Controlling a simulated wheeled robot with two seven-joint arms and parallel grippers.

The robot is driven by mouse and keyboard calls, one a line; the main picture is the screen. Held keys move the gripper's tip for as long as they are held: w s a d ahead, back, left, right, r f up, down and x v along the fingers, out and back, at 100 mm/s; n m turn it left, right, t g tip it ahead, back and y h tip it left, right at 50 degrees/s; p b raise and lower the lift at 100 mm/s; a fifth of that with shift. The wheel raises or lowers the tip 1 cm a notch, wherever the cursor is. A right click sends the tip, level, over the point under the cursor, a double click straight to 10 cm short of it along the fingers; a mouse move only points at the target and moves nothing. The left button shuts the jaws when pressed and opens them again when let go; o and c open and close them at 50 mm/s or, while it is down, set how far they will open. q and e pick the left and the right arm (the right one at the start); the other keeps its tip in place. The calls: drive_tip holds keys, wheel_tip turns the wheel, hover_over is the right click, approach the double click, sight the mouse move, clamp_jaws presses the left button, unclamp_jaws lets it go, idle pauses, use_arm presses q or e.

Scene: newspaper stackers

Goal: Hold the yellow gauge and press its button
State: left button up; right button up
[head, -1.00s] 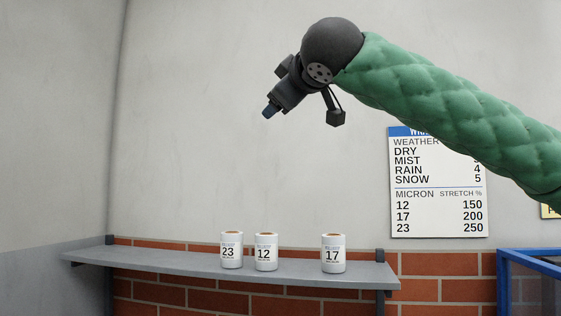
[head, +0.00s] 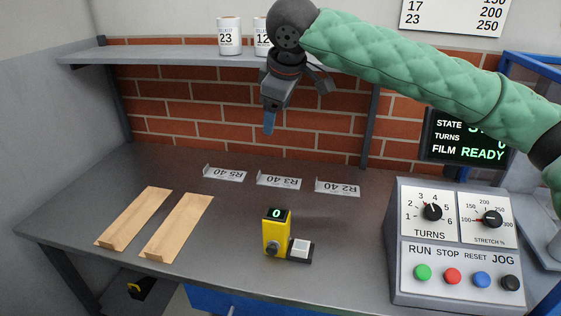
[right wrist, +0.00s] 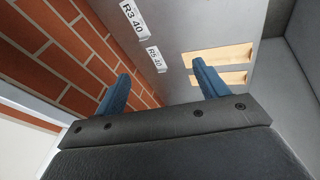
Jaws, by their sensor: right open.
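The yellow gauge (head: 276,237) stands upright near the front middle of the grey table. A small display on its top reads 0, and a dark round knob shows low on its front. A dark block with a pale square top (head: 300,248) sits beside it on the right. I cannot tell whether that square or the knob is the button. My right gripper (head: 269,122) hangs above and behind the gauge, in front of the brick wall, pointing down. In the right wrist view its two blue fingers (right wrist: 163,90) are apart with nothing between them. My left gripper is not seen.
A control box (head: 455,245) with dials and coloured buttons stands at the right. Two wooden boards (head: 178,226) lie at the left. Several white labels (head: 278,182) stand along the back. A shelf (head: 180,54) holds cups. The table (head: 225,215) around the gauge is mostly clear.

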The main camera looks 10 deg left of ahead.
sight(281, 215)
drive_tip(key=s+f+g+h, duration=0.1)
drive_tip(key=s+f, duration=0.1)
drive_tip(key=f, duration=0.2)
drive_tip(key=s+d+f+g, duration=0.1)
drive_tip(key=s+f, duration=0.1)
drive_tip(key=f, duration=0.3)
drive_tip(key=s+d+f+n+g+h, duration=0.1)
drive_tip(key=s+f+g, duration=0.1)
drive_tip(key=f, duration=0.2)
drive_tip(key=shift+s+f+h, duration=0.3)
drive_tip(key=shift+s+f, duration=0.05)
wheel_tip(281, 215, down, 11)
drive_tip(key=shift+f, duration=0.2)
drive_tip(key=shift+c, duration=0.2)
drive_tip(key=c, duration=1.2)
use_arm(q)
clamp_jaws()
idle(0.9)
